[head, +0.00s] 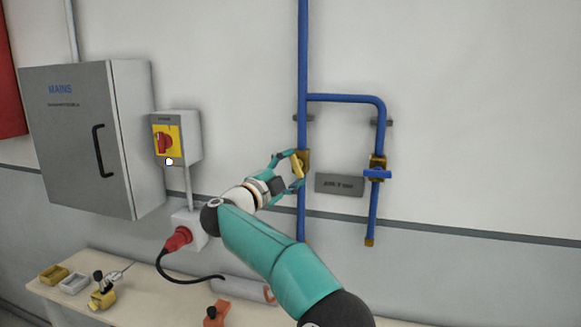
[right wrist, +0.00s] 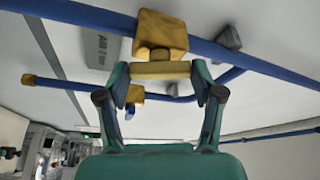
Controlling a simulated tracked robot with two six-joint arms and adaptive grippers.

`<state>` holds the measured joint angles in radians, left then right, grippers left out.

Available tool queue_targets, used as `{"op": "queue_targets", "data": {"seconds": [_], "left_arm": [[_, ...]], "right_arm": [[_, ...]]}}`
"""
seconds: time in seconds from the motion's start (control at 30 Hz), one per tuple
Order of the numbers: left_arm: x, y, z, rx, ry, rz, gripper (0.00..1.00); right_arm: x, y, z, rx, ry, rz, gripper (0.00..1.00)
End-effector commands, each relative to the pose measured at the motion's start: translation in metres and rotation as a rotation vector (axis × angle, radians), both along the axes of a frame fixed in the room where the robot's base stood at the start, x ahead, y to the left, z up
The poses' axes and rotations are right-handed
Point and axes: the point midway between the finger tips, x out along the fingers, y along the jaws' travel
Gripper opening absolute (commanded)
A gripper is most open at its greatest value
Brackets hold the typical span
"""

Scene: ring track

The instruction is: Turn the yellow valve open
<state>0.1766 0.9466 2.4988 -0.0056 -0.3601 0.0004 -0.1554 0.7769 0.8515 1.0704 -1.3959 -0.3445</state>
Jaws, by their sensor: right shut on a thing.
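The yellow valve has a brass-yellow body (head: 305,160) on the vertical blue pipe in the head view. Its yellow handle (head: 297,165) sticks out in front. My right gripper (head: 291,170) is shut on this handle, coming from the lower left. In the right wrist view the handle (right wrist: 160,70) lies between both fingertips, in front of the valve body (right wrist: 160,32). The handle looks roughly along the pipe, slightly tilted in the head view; its exact angle is hard to tell. My left gripper is not in view.
A second valve with a blue handle (head: 377,174) sits on the branch pipe at right. A grey sign (head: 339,184) is between the pipes. At left are a mains cabinet (head: 85,135), a red-knob switch (head: 166,140) and a red plug (head: 178,238). A bench (head: 140,306) with small parts stands below.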

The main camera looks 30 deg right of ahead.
Motion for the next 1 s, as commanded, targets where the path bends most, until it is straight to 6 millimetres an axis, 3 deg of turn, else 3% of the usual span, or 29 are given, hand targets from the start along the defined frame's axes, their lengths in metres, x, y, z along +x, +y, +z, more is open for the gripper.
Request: {"op": "queue_targets", "data": {"seconds": [0.43, 1.0], "left_arm": [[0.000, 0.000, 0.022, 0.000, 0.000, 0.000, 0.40], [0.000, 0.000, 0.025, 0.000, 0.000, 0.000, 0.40]], "right_arm": [[0.000, 0.000, 0.000, 0.217, -0.246, -0.005, 0.32], [0.000, 0.000, -0.003, 0.278, -0.312, -0.007, 0.32]]}}
